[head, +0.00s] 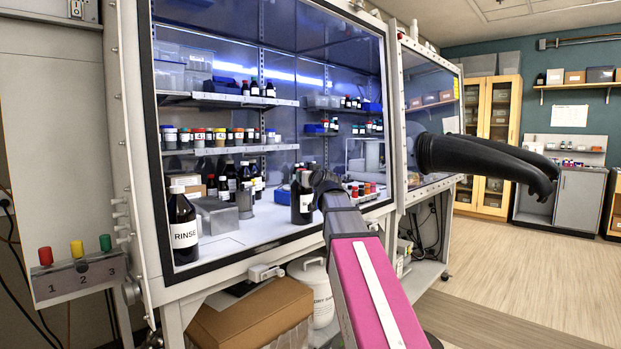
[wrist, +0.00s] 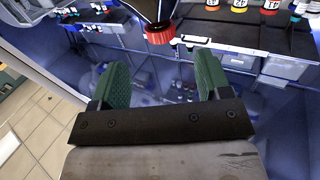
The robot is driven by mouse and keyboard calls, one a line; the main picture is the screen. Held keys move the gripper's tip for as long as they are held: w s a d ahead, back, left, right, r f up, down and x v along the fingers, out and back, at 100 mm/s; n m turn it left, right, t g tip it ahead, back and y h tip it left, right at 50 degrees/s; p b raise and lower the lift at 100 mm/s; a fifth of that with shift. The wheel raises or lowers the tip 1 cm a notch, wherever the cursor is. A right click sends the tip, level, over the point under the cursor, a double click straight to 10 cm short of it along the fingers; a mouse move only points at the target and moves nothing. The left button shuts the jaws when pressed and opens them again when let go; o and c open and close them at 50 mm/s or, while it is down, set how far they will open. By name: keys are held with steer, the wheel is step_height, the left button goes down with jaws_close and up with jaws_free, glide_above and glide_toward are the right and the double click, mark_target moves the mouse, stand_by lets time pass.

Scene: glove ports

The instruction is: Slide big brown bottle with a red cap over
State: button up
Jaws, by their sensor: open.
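The big brown bottle (head: 305,206) with a white label stands on the cabinet's white floor, just left of my arm's end. Its red cap (wrist: 158,34) shows in the wrist view, ahead of my gripper and roughly centred between the fingers. The dark bottle body is cut off by the top edge there. My gripper (wrist: 160,75) has two green pads set wide apart with nothing between them. In the head view my gripper (head: 322,183) is dark and beside the bottle's upper part. I cannot tell whether it touches the bottle.
A brown RINSE bottle (head: 182,228) with a white cap stands at the front left. A grey metal box (head: 217,215) and several small dark bottles stand behind. Shelves with vials (head: 220,137) line the back. A black glove (head: 485,160) sticks out at right. Bare white floor lies front centre.

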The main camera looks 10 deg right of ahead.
steer(key=w, duration=0.3)
steer(key=w+a, duration=0.1)
steer(key=w, duration=0.5)
steer(key=shift+a, duration=0.15)
steer(key=shift+s, duration=0.1)
steer(key=c, duration=1.3)
